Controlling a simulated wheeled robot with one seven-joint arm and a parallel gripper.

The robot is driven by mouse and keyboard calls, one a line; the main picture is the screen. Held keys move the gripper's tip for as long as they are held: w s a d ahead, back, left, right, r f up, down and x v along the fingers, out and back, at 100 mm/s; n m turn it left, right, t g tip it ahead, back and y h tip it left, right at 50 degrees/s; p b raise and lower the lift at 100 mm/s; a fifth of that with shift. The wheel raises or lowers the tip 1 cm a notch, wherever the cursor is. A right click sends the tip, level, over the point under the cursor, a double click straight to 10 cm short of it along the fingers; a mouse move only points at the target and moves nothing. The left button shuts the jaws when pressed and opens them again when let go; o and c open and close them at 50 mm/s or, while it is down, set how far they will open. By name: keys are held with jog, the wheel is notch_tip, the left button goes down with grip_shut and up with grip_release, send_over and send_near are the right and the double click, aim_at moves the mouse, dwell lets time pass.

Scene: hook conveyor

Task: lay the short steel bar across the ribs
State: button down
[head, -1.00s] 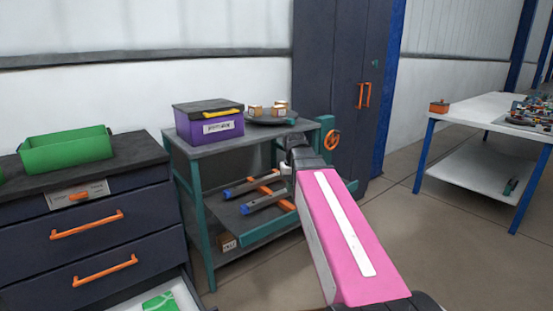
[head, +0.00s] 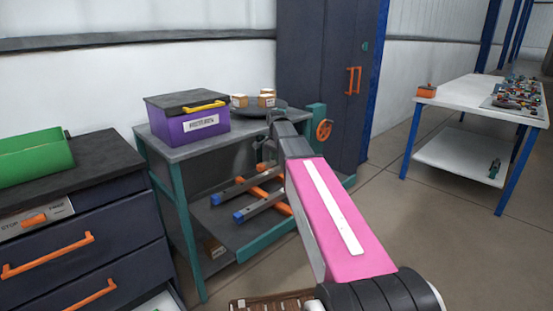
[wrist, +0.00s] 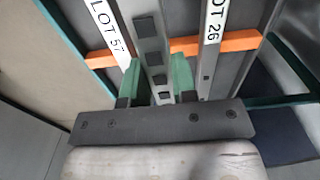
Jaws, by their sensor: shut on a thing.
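My gripper (wrist: 157,88) is shut on a grey steel bar (wrist: 150,42) with a row of dark square marks, held between its green fingers in the wrist view. The held bar passes over an orange rib (wrist: 243,40); I cannot tell whether they touch. Two labelled bars flank it: the LOT 57 bar (wrist: 110,30) on the left and the LOT 26 bar (wrist: 214,35) on the right. In the head view my gripper (head: 266,152) is at the bench's lower shelf, where two blue-ended bars (head: 240,186) lie on orange ribs (head: 277,207). The held bar is not clear there.
A purple box (head: 188,122) and a dark round tray with small cartons (head: 266,99) stand on the bench top (head: 222,140), above the shelf. A drawer cabinet (head: 110,230) stands at left, a tall dark cabinet (head: 318,70) behind. The floor at right is clear up to a white table (head: 470,108).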

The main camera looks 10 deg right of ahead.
jog(key=shift+w+f, duration=0.1)
jog(key=shift+f, duration=5.65)
jog(key=c, duration=0.8)
grip_release()
jog(key=shift+c, duration=0.2)
notch_tip(320, 180, up, 11)
jog(key=shift+f, duration=0.1)
